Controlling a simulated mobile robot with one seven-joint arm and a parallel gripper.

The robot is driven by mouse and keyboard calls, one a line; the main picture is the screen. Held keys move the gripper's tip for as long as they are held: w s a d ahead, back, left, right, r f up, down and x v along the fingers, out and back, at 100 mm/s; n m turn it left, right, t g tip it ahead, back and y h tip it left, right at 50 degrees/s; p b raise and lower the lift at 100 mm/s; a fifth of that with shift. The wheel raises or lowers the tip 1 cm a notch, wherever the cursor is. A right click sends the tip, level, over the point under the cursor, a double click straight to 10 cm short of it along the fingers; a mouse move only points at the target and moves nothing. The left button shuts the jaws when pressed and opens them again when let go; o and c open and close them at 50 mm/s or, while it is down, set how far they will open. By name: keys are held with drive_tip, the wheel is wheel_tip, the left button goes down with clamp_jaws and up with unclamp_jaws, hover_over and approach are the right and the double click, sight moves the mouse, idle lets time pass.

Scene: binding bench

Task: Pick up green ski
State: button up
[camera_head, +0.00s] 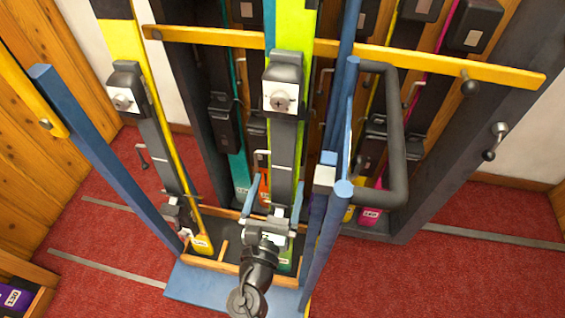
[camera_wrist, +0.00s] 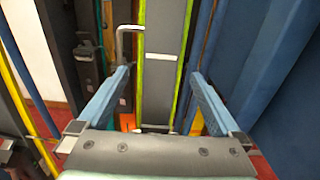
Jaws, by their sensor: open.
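The lime-green ski (camera_head: 295,35) stands upright in the rack, with a black binding (camera_head: 284,82) on its front. In the wrist view the ski (camera_wrist: 163,95) appears as a dark grey strip with lime edges and a white line across it. My gripper (camera_head: 274,195) is in front of the lower part of this ski. Its two blue fingers are spread, one on each side of the ski in the wrist view (camera_wrist: 160,77). No contact shows, and the depth between fingers and ski is hard to tell. The gripper and arm hide part of the ski's lower end.
A yellow ski (camera_head: 150,75) stands to the left in the same rack. Blue posts (camera_head: 328,215) and a dark bent handle (camera_head: 395,130) stand close on the right. More skis stand behind. Red carpet (camera_head: 480,270) is clear at right.

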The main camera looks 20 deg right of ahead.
sight(281, 170)
drive_tip(key=x, duration=0.5)
drive_tip(key=shift+d+r+b, duration=0.1)
drive_tip(key=shift+r+b, duration=0.05)
drive_tip(key=shift+b, duration=0.2)
clamp_jaws()
drive_tip(key=shift+w+r, duration=0.15)
drive_tip(key=shift+r, duration=0.15)
